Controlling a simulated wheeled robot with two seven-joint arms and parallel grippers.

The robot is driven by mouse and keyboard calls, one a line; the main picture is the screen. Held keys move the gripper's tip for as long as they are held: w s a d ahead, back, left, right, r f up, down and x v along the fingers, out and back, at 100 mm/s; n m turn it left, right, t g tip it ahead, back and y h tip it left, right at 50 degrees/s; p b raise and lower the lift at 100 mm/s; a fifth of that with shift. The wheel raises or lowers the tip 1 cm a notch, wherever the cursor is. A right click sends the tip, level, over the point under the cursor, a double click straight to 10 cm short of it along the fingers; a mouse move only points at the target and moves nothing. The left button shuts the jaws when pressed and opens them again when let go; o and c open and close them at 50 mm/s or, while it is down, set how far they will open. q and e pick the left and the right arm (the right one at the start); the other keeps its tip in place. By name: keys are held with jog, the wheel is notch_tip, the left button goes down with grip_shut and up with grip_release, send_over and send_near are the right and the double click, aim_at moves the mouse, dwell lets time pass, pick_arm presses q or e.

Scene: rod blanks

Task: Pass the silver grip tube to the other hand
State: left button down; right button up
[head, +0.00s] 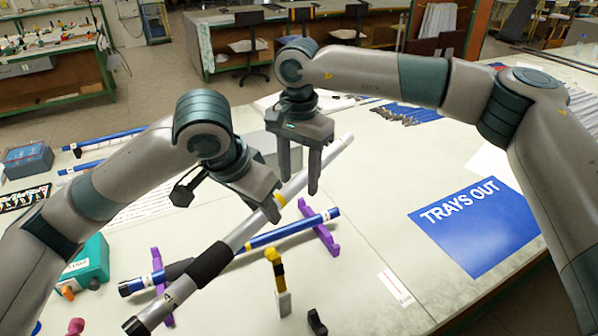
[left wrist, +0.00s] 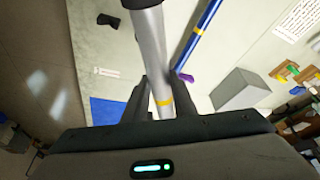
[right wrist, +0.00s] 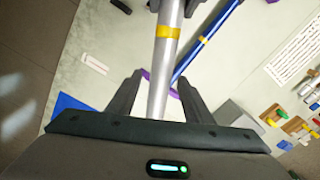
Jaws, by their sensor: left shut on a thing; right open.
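The silver grip tube (head: 240,236) is held slanting above the table, with a black grip sleeve (head: 211,263) near its lower left end and a yellow band. My left gripper (head: 277,207) is shut on the tube near the yellow band. The tube (left wrist: 150,45) also shows between its fingers (left wrist: 158,92) in the left wrist view. My right gripper (head: 298,188) is open, fingers down, further up the tube. In the right wrist view the tube (right wrist: 160,85) passes between its open fingers (right wrist: 160,82), with a gap on both sides.
A blue rod (head: 285,232) rests on purple stands (head: 320,230) below the tube. A yellow-topped post (head: 276,268) and a small black piece (head: 317,322) stand in front. A blue "TRAYS OUT" mat (head: 475,225) lies at right. A teal box (head: 88,262) is at left.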

jog(key=shift+c, duration=0.3)
jog(key=c, duration=1)
pick_arm(q)
jog(key=c, duration=1.4)
grip_release()
pick_arm(e)
grip_shut()
pick_arm(q)
jog(key=shift+r, duration=0.1)
jog(key=v, duration=1.2)
jog(key=shift+w, duration=0.1)
jog(key=shift+w, duration=0.1)
